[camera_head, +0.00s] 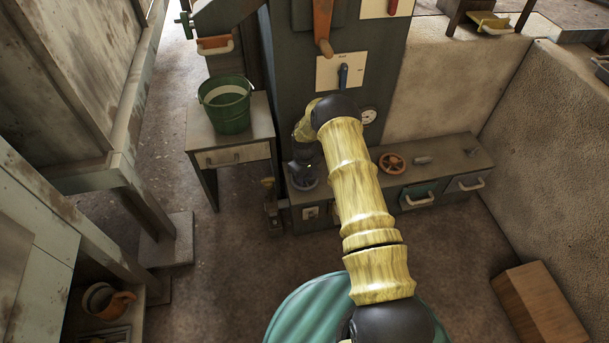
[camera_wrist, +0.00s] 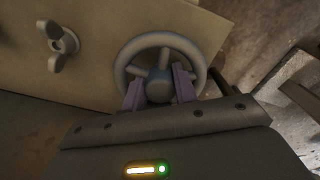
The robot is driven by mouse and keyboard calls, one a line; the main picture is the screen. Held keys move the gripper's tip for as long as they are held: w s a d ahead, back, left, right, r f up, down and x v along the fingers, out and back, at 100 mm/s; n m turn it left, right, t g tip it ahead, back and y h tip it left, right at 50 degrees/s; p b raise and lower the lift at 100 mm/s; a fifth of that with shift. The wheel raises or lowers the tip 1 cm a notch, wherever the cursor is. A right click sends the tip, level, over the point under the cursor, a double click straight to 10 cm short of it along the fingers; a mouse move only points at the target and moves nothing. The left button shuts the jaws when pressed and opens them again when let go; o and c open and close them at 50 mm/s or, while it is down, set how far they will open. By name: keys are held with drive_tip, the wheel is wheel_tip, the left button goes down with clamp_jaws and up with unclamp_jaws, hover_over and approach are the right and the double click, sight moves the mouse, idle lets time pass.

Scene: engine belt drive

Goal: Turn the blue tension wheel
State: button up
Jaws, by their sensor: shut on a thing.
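The tension wheel (camera_wrist: 159,90) shows in the wrist view as a round spoked handwheel with a hub, mounted on a pale panel. It looks grey, with little blue visible in this dim light. My gripper (camera_wrist: 158,76) has its two purple fingers at the near side of the wheel, one on each side of the hub, shut on the wheel. The lower part of the rim is hidden behind the fingers and gripper body. In the head view, my arm reaches to the front of the dark machine cabinet (camera_head: 285,60); I cannot make out the wheel there.
A wing-shaped knob (camera_wrist: 60,45) sits left of the wheel. A green bucket (camera_head: 228,104) stands on a small table (camera_head: 233,156) left of the cabinet. A red handwheel (camera_head: 391,163) is on the low bench at right. A wooden box (camera_head: 538,306) lies on the floor.

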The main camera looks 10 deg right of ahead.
drive_tip(key=m+p, duration=0.1)
drive_tip(key=m, duration=0.4)
drive_tip(key=shift+a+m, duration=0.1)
drive_tip(key=shift+m, duration=0.2)
drive_tip(key=m+p, duration=0.1)
drive_tip(key=m, duration=0.4)
drive_tip(key=shift+m, duration=0.3)
drive_tip(key=o, duration=0.7)
wheel_tip(320, 180, up, 17)
drive_tip(key=p, duration=0.5)
drive_tip(key=shift+r, duration=0.2)
